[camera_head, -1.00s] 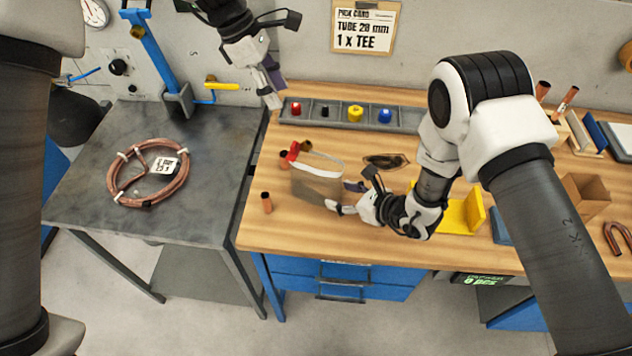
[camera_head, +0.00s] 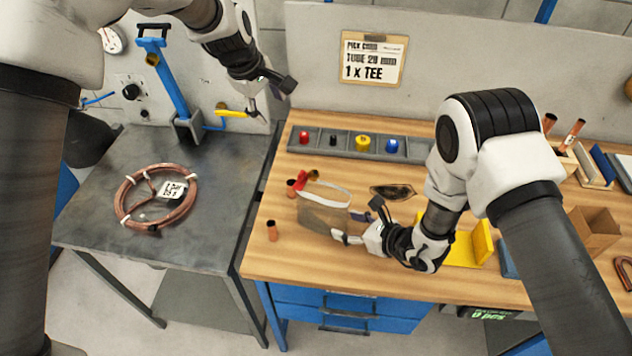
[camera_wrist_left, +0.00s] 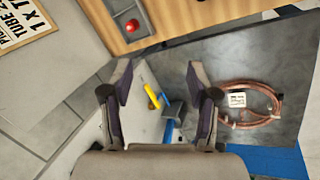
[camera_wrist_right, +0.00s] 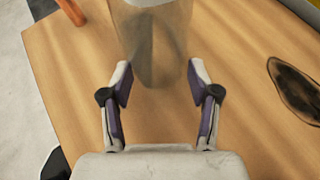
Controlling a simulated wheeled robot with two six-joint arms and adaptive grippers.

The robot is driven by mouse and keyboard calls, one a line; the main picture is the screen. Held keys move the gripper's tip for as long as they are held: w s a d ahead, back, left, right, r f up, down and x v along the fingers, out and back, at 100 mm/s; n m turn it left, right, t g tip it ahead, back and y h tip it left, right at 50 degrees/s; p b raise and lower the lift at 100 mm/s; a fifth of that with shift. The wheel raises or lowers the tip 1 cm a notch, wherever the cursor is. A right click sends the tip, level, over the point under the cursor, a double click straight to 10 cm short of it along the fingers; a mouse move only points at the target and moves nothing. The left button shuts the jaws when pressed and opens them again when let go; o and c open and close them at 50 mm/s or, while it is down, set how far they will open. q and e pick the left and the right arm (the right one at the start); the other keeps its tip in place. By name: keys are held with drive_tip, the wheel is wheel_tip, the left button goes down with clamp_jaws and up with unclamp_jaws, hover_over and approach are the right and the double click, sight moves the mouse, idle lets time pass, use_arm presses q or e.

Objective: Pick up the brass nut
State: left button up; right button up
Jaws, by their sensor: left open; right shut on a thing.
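I cannot make out a brass nut for certain. A yellow piece (camera_head: 362,143) sits in one compartment of the grey tray (camera_head: 345,151), between a black and a blue piece. My left gripper (camera_head: 262,108) is open and empty, raised near the back wall beside the yellow lever; its spread fingers show in the left wrist view (camera_wrist_left: 160,100). My right gripper (camera_head: 346,238) is shut on the edge of a translucent pouch (camera_head: 322,217) standing on the wooden bench. In the right wrist view the pouch (camera_wrist_right: 155,40) lies beyond the fingertips.
A copper coil (camera_head: 128,213) lies on the dark metal table (camera_head: 90,240). A yellow lever (camera_head: 232,114) and blue tool (camera_head: 172,85) stand behind it. A short copper tube (camera_head: 272,231) stands at the wooden bench's left. A dark oval patch (camera_head: 392,191) and yellow stand (camera_head: 480,243) are right of the pouch.

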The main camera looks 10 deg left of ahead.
use_arm(q)
drive_tip(key=w+a+f+m+t, duration=0.1)
drive_tip(key=a+m+t, duration=0.15)
drive_tip(key=m, duration=0.45)
drive_tip(key=w+a+f+m+t, duration=0.1)
drive_tip(key=a+f+m+t, duration=0.1)
drive_tip(key=m+t, duration=0.3)
drive_tip(key=s+d+f+m+h, duration=0.1)
drive_tip(key=s+d+m+h, duration=0.35)
drive_tip(key=m, duration=0.35)
drive_tip(key=m+g+h, duration=0.1)
drive_tip(key=g+h, duration=0.1)
drive_tip(key=h, duration=0.2)
approach(310, 173)
drive_tip(key=d, duration=0.1)
drive_tip(key=shift+y, duration=0.25)
drive_tip(key=x, duration=0.9)
drive_tip(key=shift+w, duration=0.35)
drive_tip(key=shift+w+d+f, duration=0.15)
drive_tip(key=shift+w+d, duration=0.15)
drive_tip(key=shift+d, duration=0.1)
drive_tip(key=shift+a, duration=0.1)
clamp_jaws()
